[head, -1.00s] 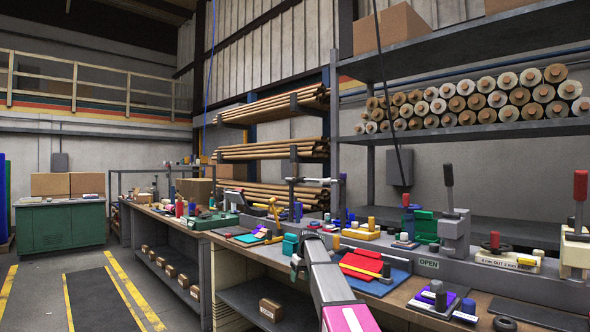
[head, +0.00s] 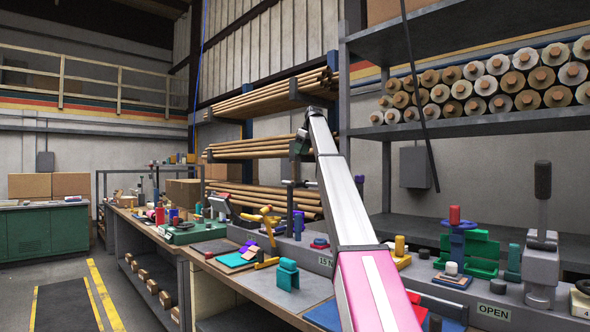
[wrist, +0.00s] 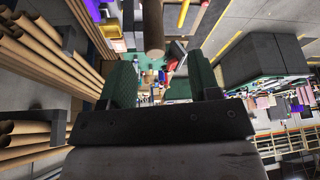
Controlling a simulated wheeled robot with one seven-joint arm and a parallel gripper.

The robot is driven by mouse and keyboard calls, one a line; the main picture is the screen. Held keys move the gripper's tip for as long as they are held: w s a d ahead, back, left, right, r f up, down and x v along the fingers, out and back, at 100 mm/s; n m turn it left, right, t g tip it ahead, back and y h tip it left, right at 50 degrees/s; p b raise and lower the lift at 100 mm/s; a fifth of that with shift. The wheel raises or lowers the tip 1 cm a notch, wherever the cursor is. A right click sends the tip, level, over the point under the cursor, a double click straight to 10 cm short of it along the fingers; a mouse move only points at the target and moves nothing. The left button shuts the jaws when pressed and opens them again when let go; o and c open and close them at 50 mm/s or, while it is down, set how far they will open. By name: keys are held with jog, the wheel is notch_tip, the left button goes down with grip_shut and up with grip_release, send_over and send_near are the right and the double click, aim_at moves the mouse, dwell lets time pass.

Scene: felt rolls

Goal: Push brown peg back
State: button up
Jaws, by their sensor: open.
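A brown cylinder (wrist: 153,24) comes down from the top edge in the wrist view, its blunt end just beyond and between my fingers. It looks like the brown peg, but I cannot tell for sure; its other end is out of frame. My gripper (wrist: 161,82) has its two green fingers apart with nothing between them. A gap seems to separate them from the cylinder's end. In the head view my gripper (head: 301,142) is small and dark, in front of the rack of brown tubes (head: 265,148). No single peg stands out there.
Tube ends (wrist: 35,55) lie close on the left in the wrist view. Felt rolls (head: 490,85) fill a shelf at the right. The bench (head: 290,298) below carries clamps, a teal block (head: 287,275) and other tools. Floor at the left is clear.

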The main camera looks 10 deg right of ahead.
aim_at(294, 167)
jog(key=x, duration=0.3)
jog(key=w+x, duration=0.1)
jog(key=x, duration=0.5)
jog(key=shift+w+a, duration=0.15)
jog(key=shift+w, duration=0.2)
grip_shut()
jog(key=w+a, duration=0.1)
jog(key=w, duration=0.1)
jog(key=w+a, duration=0.2)
jog(key=shift+w+a+r, duration=0.1)
jog(key=shift+w+a, duration=0.1)
jog(key=shift+w, duration=0.2)
grip_release()
jog(key=shift+s, duration=0.1)
